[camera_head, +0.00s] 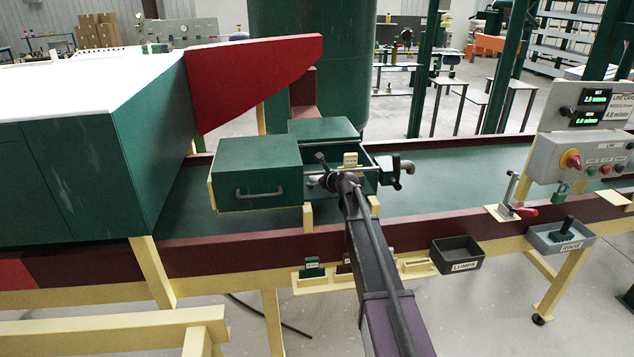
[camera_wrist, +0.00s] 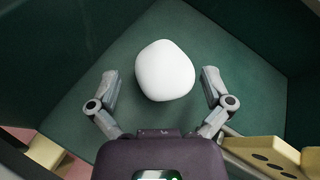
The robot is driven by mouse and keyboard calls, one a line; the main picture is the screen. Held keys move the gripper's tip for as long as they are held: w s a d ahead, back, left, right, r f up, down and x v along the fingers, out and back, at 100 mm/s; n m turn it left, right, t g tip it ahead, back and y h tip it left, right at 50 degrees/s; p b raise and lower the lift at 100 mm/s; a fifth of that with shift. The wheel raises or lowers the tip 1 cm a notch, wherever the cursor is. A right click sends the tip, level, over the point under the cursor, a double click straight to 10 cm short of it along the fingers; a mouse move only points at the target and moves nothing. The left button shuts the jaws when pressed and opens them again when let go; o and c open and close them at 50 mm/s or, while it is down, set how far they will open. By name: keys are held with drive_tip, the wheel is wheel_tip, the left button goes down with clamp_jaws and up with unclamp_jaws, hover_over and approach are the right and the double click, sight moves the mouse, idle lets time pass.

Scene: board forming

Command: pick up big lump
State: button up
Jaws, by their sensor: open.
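The big lump (camera_wrist: 165,71) is a smooth, white, rounded piece. In the wrist view it lies on the green floor of a walled compartment, just beyond and between my fingertips. My gripper (camera_wrist: 161,82) is open, with one finger on each side of the lump and a visible gap on both sides. I cannot tell how far above the floor the fingertips are.
A cream block (camera_wrist: 262,152) stands near the right finger. In the head view a green drawer box (camera_head: 255,172) is left of my gripper. A black bin labelled LUMPS (camera_head: 458,254) hangs on the conveyor's front; the green belt (camera_head: 460,170) is clear rightward.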

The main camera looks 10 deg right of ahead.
drive_tip(key=shift+w+a+f, duration=0.2)
drive_tip(key=shift+w, duration=0.2)
drive_tip(key=c, duration=1.1)
